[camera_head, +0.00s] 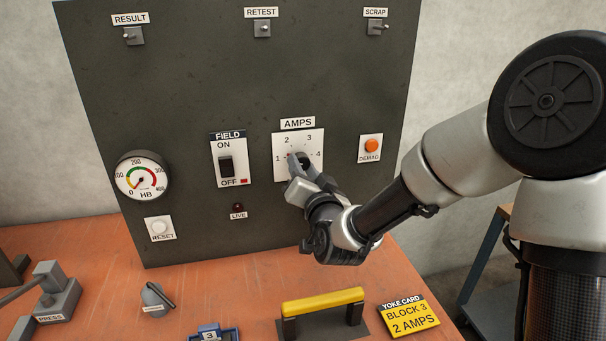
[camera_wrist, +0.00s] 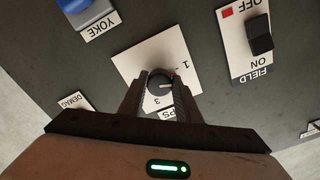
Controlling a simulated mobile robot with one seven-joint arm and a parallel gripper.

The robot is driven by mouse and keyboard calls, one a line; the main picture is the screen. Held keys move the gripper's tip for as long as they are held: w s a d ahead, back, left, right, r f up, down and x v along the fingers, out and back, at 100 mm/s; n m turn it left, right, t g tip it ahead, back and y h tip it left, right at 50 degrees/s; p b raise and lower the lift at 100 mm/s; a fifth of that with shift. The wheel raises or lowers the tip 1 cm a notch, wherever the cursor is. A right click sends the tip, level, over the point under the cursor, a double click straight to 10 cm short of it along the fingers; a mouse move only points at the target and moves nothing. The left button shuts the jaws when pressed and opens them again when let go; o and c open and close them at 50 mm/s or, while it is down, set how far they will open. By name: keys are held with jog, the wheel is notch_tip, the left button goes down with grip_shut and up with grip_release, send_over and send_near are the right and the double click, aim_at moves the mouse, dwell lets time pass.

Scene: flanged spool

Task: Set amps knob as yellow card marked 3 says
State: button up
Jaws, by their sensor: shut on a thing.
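The yellow yoke card (camera_head: 409,316) lies on the bench at the front right and reads "BLOCK 3, 2 AMPS". The amps dial (camera_head: 285,140) is a white plate on the dark panel, numbered 1 to 4. The exact number the line points at is hard to tell, as a finger covers part of the plate. My gripper (camera_head: 299,165) is shut on the knob; it also shows in the wrist view (camera_wrist: 160,88).
The field switch (camera_head: 227,162) is left of the dial and the demag button (camera_head: 371,147) right of it. A gauge (camera_head: 141,180) and reset button (camera_head: 159,229) are further left. A yellow-topped yoke (camera_head: 323,303) and a blue holder marked 3 (camera_head: 231,335) stand on the bench.

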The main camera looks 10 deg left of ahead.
jog(key=m+b, duration=0.1)
jog(key=m, duration=0.3)
jog(key=m+b, duration=0.2)
jog(key=m, duration=0.1)
jog(key=shift+a+r+m, duration=0.1)
jog(key=shift+r+m, duration=0.1)
jog(key=shift+m, duration=0.2)
dwell(0.4)
jog(key=o, duration=1.1)
jog(key=shift+c, duration=0.2)
jog(key=shift+f, duration=0.15)
